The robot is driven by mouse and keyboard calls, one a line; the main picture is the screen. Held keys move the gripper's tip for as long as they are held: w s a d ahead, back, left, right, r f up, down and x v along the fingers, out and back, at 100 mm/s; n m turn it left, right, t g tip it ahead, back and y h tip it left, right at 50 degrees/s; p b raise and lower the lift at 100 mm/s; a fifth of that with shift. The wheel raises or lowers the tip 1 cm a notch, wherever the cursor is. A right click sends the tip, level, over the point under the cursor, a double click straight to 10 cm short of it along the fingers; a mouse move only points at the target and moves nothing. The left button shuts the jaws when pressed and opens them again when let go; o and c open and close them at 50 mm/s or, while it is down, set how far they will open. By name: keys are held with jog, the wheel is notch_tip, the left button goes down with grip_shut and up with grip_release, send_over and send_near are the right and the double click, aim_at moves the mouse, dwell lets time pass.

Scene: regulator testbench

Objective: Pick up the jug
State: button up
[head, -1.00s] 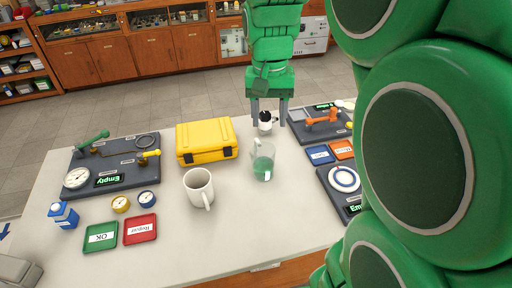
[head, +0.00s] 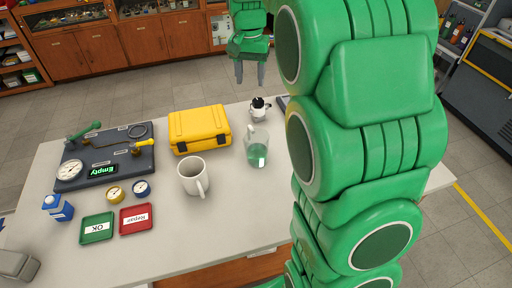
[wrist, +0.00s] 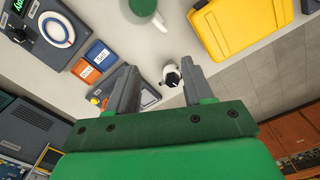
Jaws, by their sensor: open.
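The jug (head: 257,152) is clear with green contents and stands upright on the table. Its handle points toward the back in the head view. In the wrist view the jug (wrist: 143,8) is partly cut off at the top edge. My gripper (head: 250,78) is open and empty, beyond the table's back edge and apart from the jug. In the wrist view its fingers (wrist: 158,70) are spread, with a small black-and-white pot (wrist: 171,76) showing between their tips.
A white mug (head: 191,178) stands front-left of the jug, and a yellow case (head: 199,131) lies back-left. A gauge board (head: 105,165), green tray (head: 97,228) and red tray (head: 135,219) are further left. My arm hides the table's right part in the head view.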

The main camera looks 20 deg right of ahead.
aim_at(250, 133)
jog(key=f, duration=2.2)
jog(key=shift+w+a+f, duration=0.1)
jog(key=shift+w+f, duration=0.1)
grip_shut()
